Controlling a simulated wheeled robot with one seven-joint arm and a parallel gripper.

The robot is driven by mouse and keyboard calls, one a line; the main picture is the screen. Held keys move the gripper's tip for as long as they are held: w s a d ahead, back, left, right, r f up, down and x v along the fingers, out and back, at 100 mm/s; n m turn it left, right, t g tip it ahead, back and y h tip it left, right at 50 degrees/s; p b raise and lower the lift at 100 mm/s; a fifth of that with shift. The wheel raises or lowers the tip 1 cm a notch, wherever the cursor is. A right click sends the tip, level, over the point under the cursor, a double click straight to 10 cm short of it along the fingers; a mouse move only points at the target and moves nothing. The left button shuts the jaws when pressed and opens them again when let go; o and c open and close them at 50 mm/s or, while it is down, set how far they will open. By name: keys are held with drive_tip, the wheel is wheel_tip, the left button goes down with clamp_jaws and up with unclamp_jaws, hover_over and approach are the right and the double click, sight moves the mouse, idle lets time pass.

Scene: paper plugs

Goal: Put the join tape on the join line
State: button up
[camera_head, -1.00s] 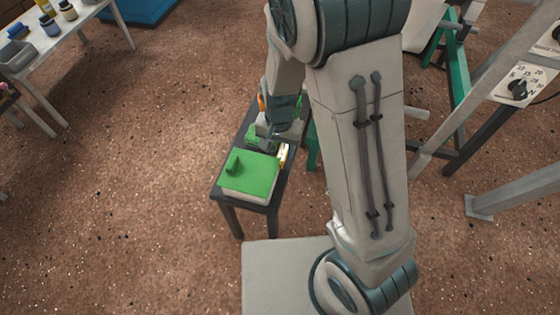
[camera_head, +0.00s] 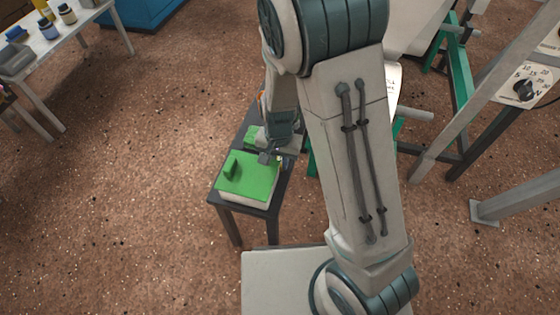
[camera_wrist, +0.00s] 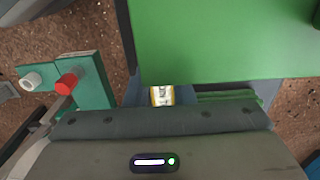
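A small white and yellow item with dark print, which may be the join tape (camera_wrist: 161,96), shows in the wrist view just beyond the front edge of my gripper. In the head view it is hidden behind my gripper (camera_head: 277,160). My gripper is low over the right side of a small dark table (camera_head: 229,202), beside a green-topped block (camera_head: 250,177). Its fingertips are not clear, so I cannot tell whether it is open or touching the item. I cannot make out the join line in either view.
The green top (camera_wrist: 225,40) fills much of the wrist view. A green and grey frame (camera_head: 456,85) with a dial panel (camera_head: 522,85) stands at right. A white table (camera_head: 75,38) with jars is at upper left. The brown floor between is clear.

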drive_tip(key=shift+r, duration=0.1)
clamp_jaws()
drive_tip(key=shift+r+p, duration=0.45)
drive_tip(key=shift+r, duration=0.15)
wheel_tip(320, 180, up, 4)
drive_tip(key=shift+f+p, duration=0.25)
drive_tip(key=shift+p, duration=0.8)
drive_tip(key=s+d+r+p, duration=0.3)
drive_tip(key=d+r, duration=0.3)
drive_tip(key=d, duration=0.5)
drive_tip(key=shift+s, duration=0.55)
